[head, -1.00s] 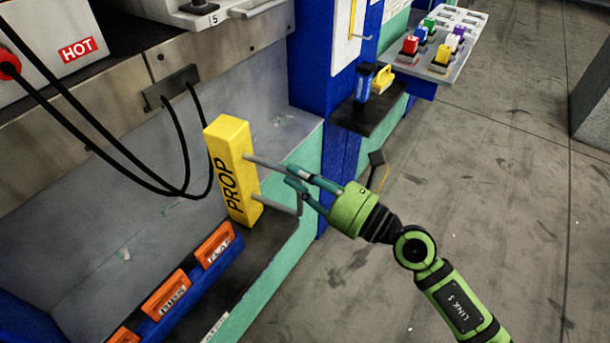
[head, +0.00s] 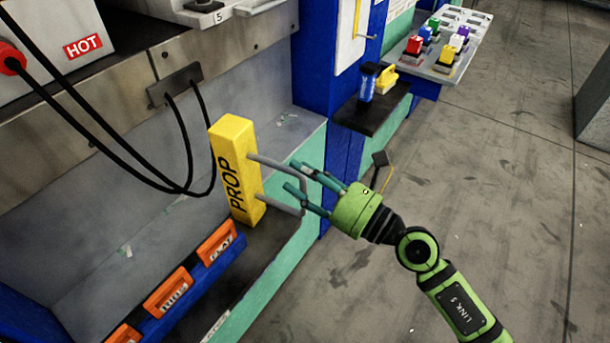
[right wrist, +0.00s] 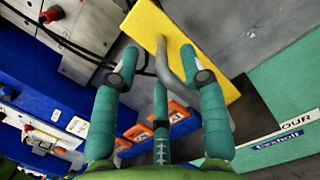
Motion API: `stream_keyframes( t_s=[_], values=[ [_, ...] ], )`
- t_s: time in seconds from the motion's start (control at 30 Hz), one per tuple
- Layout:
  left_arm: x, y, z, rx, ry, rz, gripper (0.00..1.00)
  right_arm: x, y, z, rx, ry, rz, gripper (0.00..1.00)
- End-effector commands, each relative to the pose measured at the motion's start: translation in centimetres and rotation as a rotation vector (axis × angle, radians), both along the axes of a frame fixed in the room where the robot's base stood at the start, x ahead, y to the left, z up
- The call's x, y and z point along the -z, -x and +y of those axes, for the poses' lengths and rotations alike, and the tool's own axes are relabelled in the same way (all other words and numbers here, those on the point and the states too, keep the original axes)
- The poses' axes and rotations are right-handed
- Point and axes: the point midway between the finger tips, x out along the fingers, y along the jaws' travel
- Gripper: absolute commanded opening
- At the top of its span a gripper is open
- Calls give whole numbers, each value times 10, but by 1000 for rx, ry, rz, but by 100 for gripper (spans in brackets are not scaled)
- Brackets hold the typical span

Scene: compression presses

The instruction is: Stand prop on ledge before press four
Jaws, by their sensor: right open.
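The yellow prop (head: 236,172), marked PROP, stands upright on the dark ledge (head: 262,240) in front of the press. A grey handle (head: 291,181) sticks out from its right side. My right gripper (head: 297,178) is open at the handle's outer side, with its fingers apart. In the right wrist view, the yellow prop (right wrist: 180,48) lies beyond the open fingers (right wrist: 163,78), and the handle (right wrist: 172,72) shows between them. I cannot tell whether a finger touches the handle. My left gripper is not in view.
Orange labelled bins (head: 167,292) in a blue rack sit on the ledge left of the prop. Black cables (head: 188,150) hang behind it. A black shelf (head: 372,118) holds a blue bottle and a yellow item.

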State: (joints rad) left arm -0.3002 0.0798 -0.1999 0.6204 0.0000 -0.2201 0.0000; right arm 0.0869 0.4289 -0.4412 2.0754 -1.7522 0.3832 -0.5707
Motion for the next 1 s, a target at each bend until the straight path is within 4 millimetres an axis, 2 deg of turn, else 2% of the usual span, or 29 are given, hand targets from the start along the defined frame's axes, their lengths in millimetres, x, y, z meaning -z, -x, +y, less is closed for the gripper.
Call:
stream_keyframes(
  t_s=[0.23, 0.7, 1.0],
  values=[
    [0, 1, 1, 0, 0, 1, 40, 6, 9, -12, 0, 6, 6, 44],
    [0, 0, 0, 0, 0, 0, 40, 13, 60, -79, 2, 0, 5, 44],
    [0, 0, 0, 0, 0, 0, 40, 14, 72, -95, 1, -1, 0, 44]
  ],
)
